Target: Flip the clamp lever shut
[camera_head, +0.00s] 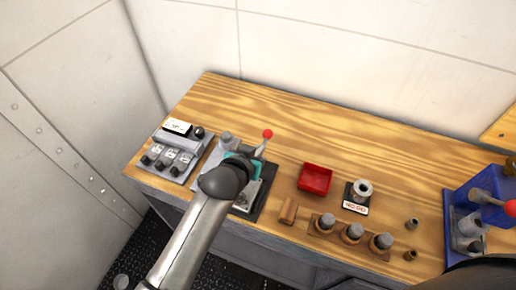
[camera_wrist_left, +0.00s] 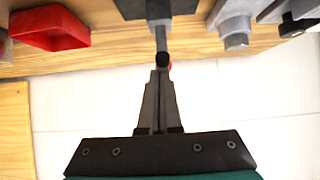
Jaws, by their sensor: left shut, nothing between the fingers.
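The clamp has a grey lever ending in a red knob (camera_head: 267,134). The lever stands raised and tilted above its dark base (camera_head: 259,200) on the wooden bench. My left gripper (camera_head: 256,157) is over the clamp, beside the lever; the wrist and teal body hide much of the clamp. In the left wrist view, the fingers of my left gripper (camera_wrist_left: 160,72) are together and empty. Their tips are close to the end of the lever (camera_wrist_left: 161,40), with a little red showing behind; whether they touch is unclear. My right gripper is not in view.
A switch box (camera_head: 174,152) stands left of the clamp. A red tray (camera_head: 315,179), a small fitting on a black plate (camera_head: 357,207) and a wooden peg block (camera_head: 322,228) lie to the right. A blue fixture (camera_head: 458,203) stands farther right. Walls close the back and left.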

